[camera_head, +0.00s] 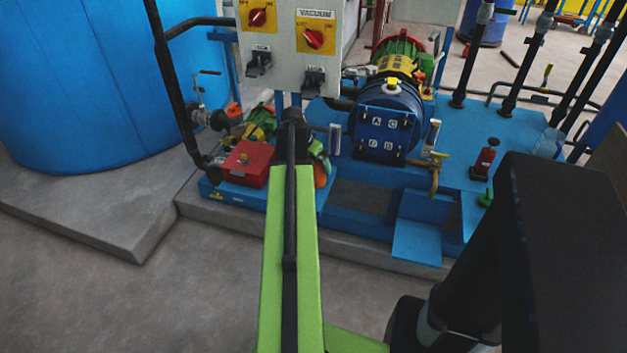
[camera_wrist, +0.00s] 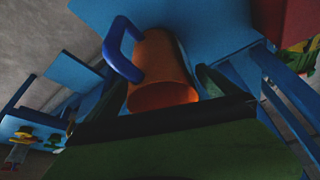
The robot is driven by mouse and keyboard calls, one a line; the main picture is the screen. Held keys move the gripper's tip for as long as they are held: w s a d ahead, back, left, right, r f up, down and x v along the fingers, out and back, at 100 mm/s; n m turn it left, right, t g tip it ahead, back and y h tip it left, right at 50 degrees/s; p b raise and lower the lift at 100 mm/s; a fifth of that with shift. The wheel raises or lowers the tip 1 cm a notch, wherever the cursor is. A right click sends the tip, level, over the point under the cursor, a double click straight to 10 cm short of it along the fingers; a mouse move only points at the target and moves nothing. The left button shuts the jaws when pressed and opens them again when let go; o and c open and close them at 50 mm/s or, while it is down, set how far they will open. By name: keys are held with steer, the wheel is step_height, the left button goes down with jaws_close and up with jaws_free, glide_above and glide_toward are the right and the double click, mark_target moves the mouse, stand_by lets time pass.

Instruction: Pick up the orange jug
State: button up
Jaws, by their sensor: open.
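The orange jug (camera_wrist: 163,73) has a blue handle (camera_wrist: 122,48) and shows in the middle of the wrist view, its open round end facing the camera. It is near the blue skid surface. In the head view, a small orange part of the jug (camera_head: 321,175) shows just right of my green arm, which hides the rest. My gripper (camera_wrist: 160,88) is open, with one dark finger on each side of the jug in the wrist view. I cannot tell whether either finger touches it.
A red box (camera_head: 244,164) stands left of my arm on the blue skid (camera_head: 350,220). A switch panel (camera_head: 290,45) hangs just above the gripper. A blue round vessel (camera_head: 388,118) stands to the right. The concrete floor in front is clear.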

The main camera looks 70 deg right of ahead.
steer(key=shift+d+f, duration=0.2)
steer(key=shift+f, duration=0.45)
steer(key=shift+r, duration=0.2)
steer(key=c, duration=1.5)
steer(key=shift+r+p, duration=0.55)
steer(key=shift+p, duration=0.1)
steer(key=s+a+r+p, duration=0.1)
steer(key=s+r+p, duration=0.5)
steer(key=s, duration=0.1)
steer(key=s+a+r+p, duration=0.1)
steer(key=s+r+p, duration=0.3)
steer(key=shift+s+a, duration=0.25)
steer(key=shift+a, duration=0.05)
